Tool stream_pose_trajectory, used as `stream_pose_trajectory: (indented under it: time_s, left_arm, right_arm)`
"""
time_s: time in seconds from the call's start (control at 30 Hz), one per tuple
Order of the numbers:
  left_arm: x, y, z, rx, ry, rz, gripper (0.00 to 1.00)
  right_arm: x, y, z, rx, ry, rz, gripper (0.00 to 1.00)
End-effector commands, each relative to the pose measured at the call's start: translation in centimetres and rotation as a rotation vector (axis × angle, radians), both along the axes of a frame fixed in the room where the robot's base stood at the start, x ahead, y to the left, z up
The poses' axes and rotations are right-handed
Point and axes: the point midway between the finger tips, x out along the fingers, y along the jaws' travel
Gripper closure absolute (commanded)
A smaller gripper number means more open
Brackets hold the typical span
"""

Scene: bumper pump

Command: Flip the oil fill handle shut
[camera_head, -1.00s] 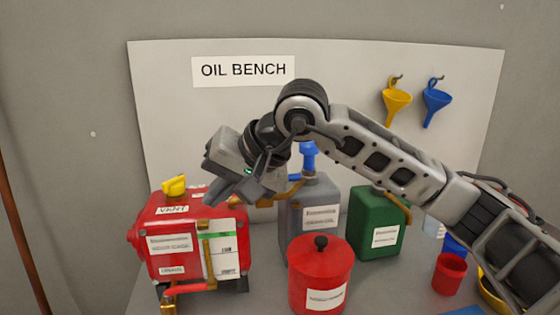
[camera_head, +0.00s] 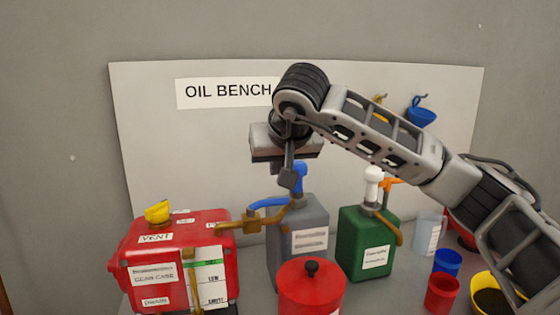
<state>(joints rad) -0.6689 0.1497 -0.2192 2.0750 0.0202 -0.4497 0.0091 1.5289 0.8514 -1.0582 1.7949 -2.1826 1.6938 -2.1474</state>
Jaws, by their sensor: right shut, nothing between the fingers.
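A red gear case (camera_head: 140,258) stands at the lower left, with a yellow cap (camera_head: 158,212) by its VENT label. A brass pipe (camera_head: 232,228) runs from its right side towards the grey jug (camera_head: 318,216), which has a blue pump head (camera_head: 300,175). A blue handle (camera_head: 266,203) lies roughly level above the pipe; I take it to be the oil fill handle. My right gripper (camera_head: 289,180) points down, shut and empty, in front of the blue pump head and above right of the handle. I cannot tell whether it touches either. My left gripper is out of view.
A red lidded can (camera_head: 311,290) stands in front of the grey jug. A green jug (camera_head: 362,245) with a white and orange pump stands to its right. Red (camera_head: 442,294) and blue (camera_head: 447,262) cups are at the right. Open wall board lies above the gear case.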

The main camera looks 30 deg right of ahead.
Motion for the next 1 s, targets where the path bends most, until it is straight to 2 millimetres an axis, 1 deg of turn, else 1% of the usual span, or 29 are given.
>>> stream_pose_trajectory:
  time_s: [0.03, 0.3, 0.4, 0.6, 0.73, 1.0]
  left_arm:
    - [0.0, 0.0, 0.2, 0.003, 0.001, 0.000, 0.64]
    - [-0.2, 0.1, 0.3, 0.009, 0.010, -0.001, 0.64]
    - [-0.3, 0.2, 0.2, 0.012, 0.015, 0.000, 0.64]
    - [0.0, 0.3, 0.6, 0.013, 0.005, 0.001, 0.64]
    - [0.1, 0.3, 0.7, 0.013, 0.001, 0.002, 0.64]
    - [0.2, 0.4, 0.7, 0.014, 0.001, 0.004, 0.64]
  right_arm:
    - [0.7, -0.2, -0.9, 0.000, 0.006, -0.001, 1.00]
    - [4.1, -1.0, -4.6, 0.001, 0.004, 0.000, 1.00]
    - [2.6, -0.7, -4.7, -0.001, 0.000, 0.002, 1.00]
    - [0.7, -0.2, -5.1, 0.001, 0.000, 0.001, 1.00]
    - [0.2, -0.1, -5.2, 0.001, 0.000, 0.000, 1.00]
    - [0.2, -0.1, -5.3, 0.001, 0.000, 0.000, 1.00]
